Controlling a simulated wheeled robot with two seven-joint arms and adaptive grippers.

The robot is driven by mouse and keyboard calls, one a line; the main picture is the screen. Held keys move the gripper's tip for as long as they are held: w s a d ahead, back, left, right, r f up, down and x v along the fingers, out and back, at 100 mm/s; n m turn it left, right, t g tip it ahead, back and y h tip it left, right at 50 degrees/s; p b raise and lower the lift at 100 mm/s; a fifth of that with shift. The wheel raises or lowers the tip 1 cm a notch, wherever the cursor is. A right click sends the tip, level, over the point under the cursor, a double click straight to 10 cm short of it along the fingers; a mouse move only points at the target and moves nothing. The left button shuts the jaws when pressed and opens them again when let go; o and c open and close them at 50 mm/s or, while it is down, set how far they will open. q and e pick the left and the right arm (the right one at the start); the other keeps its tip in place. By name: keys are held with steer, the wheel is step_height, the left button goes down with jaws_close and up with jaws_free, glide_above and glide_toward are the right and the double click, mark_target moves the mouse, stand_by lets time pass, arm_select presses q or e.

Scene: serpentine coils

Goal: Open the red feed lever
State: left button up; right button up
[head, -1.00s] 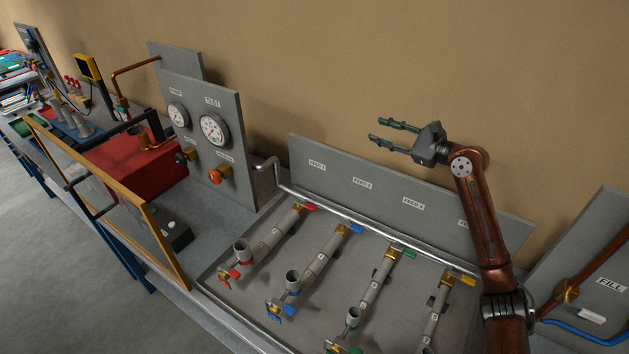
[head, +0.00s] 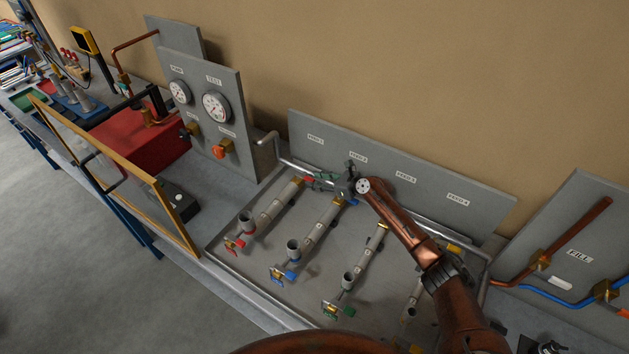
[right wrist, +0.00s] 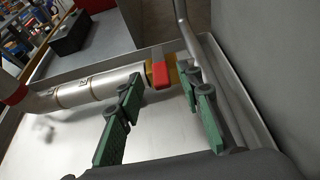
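The red feed lever (head: 309,179) sits at the back end of the leftmost pipe, under the FEED 1 label. My right gripper (head: 321,181) is over the back rail beside this lever and partly covers it in the head view. In the right wrist view the red lever (right wrist: 161,80) lies on a brass valve between the two green fingertips of my right gripper (right wrist: 160,88). The fingers are apart, with visible gaps to the lever on both sides. My left gripper is not in view.
A metal rail (head: 285,157) runs along the back of the tray, before the grey label panel (head: 408,178). The blue-levered pipe (head: 320,226) is just right of the red one. The gauge panel (head: 216,135) stands to the left.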

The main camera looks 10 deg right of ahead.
steer(key=shift+w+a+f, duration=0.1)
steer(key=shift+w+a, duration=0.15)
steer(key=shift+a, duration=0.05)
steer(key=shift+c, duration=0.3)
jaws_close()
stand_by(0.3)
